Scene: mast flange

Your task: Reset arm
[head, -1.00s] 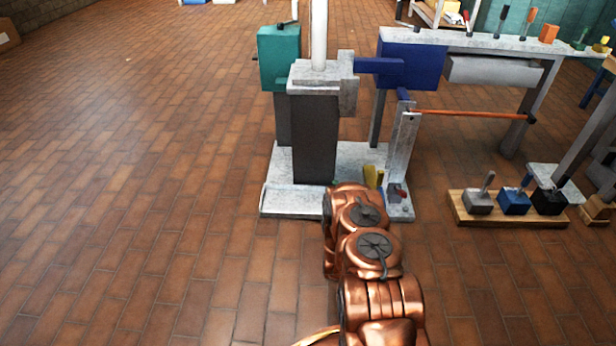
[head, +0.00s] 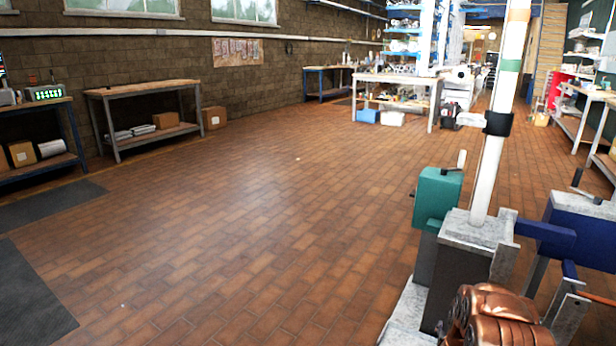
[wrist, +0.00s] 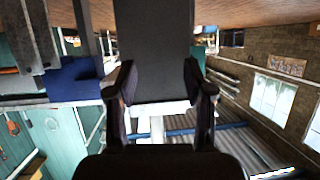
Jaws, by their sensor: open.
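My gripper (wrist: 160,82) shows in the wrist view with its two dark fingers apart and nothing between the tips. Beyond them, the dark grey pedestal (wrist: 153,40) fills the middle of this upside-down view; I cannot tell the gap. In the head view my copper arm is at the bottom right, in front of the pedestal (head: 455,285), and the gripper itself is hidden. A white mast (head: 490,170) with a black collar (head: 498,123) rises from the pedestal's pale top block (head: 476,230).
A teal box (head: 437,200) stands left of the mast and a blue box (head: 585,228) right of it. The tiled floor (head: 250,220) to the left is broadly clear. A workbench (head: 145,92) stands by the brick wall; dark mats (head: 30,295) lie at lower left.

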